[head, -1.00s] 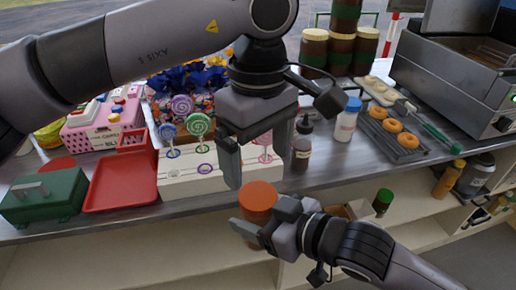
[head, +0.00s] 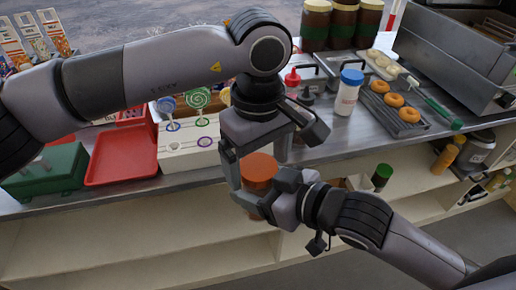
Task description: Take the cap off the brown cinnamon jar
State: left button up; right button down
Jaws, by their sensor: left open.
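A jar with a wide orange-brown cap (head: 260,167) is held upright in front of the counter's edge. I take it to be the cinnamon jar; most of its body is hidden. My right gripper (head: 262,203) is around the jar below the cap and appears shut on it. My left gripper (head: 255,168) is open and points down over the cap. One finger shows at the cap's left side, and the other is partly hidden behind the wrist. I cannot tell whether the fingers touch the cap.
The counter holds a red tray (head: 124,155), a green box (head: 45,172), a lollipop stand (head: 186,152), a blue-capped bottle (head: 348,92) and a doughnut rack (head: 394,112). A green-capped jar (head: 381,177) stands on the shelf below. The shelf at lower left is clear.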

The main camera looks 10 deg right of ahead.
pick_arm(q)
jog(key=c, duration=1.1)
jog(key=n, duration=0.4)
jog(key=shift+n, duration=0.3)
jog(key=n, duration=0.4)
jog(key=shift+n, duration=0.4)
jog(key=o, duration=1.2)
jog(key=shift+c, duration=0.2)
jog(key=shift+r, duration=0.1)
